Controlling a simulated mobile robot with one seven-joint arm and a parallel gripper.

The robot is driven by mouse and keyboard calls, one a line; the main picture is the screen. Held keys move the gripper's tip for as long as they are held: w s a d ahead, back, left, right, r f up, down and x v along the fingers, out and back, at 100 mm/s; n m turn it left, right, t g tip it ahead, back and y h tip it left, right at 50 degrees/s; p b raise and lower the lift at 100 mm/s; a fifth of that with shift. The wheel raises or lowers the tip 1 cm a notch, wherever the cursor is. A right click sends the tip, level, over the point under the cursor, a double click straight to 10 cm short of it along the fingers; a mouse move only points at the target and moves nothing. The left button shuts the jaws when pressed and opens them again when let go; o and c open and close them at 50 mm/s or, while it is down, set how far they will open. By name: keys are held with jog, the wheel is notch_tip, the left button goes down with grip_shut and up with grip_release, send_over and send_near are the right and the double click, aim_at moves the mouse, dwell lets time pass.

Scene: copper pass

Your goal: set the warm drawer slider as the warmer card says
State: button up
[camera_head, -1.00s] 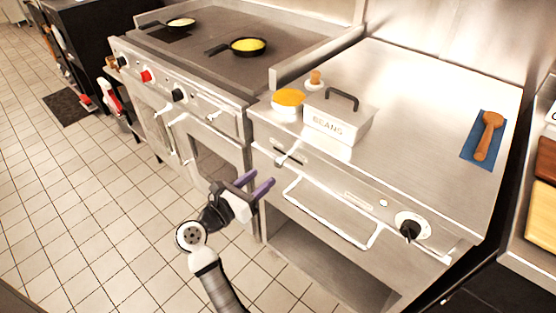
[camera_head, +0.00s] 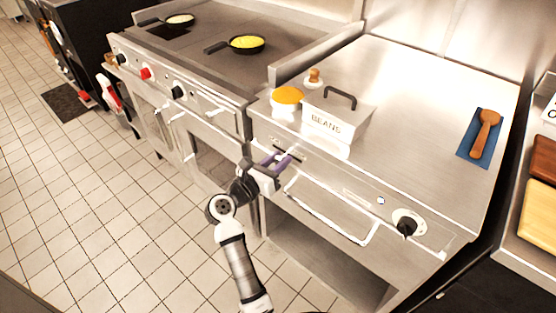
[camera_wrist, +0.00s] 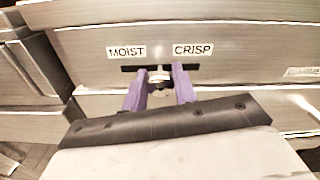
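The warm drawer slider (camera_wrist: 158,77) is a small pale knob in a dark horizontal slot, near the slot's middle, in the wrist view. A MOIST label (camera_wrist: 126,52) is above the slot's left part and a CRISP label (camera_wrist: 193,50) above its right part. My gripper (camera_wrist: 160,88) is open, with one purple finger on each side of the knob; I cannot tell whether they touch it. In the head view my gripper (camera_head: 281,161) is at the drawer front and hides most of the slider. I cannot make out a readable warmer card.
Below the slot is the drawer handle (camera_head: 330,210), with a black dial (camera_head: 407,226) to its right. On the counter stand a BEANS container (camera_head: 338,120), an orange-topped pot (camera_head: 287,100) and a wooden spoon (camera_head: 484,133) on a blue cloth. Floor is free in front.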

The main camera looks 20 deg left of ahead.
aim_at(274, 146)
grip_shut()
jog(key=shift+w+a+r, duration=0.1)
jog(key=shift+w+a, duration=0.15)
jog(key=shift+a, duration=0.45)
jog(key=shift+w+a+f, duration=0.1)
jog(key=shift+w+a, duration=0.1)
jog(key=shift+a, duration=0.45)
jog(key=shift+w+a+r, duration=0.1)
jog(key=shift+w+a, duration=0.15)
jog(key=shift+a, duration=0.45)
jog(key=shift+o, duration=2.4)
grip_release()
jog(key=shift+a, duration=0.15)
jog(key=b+v, duration=0.3)
jog(key=v, duration=1)
jog(key=shift+s, duration=0.4)
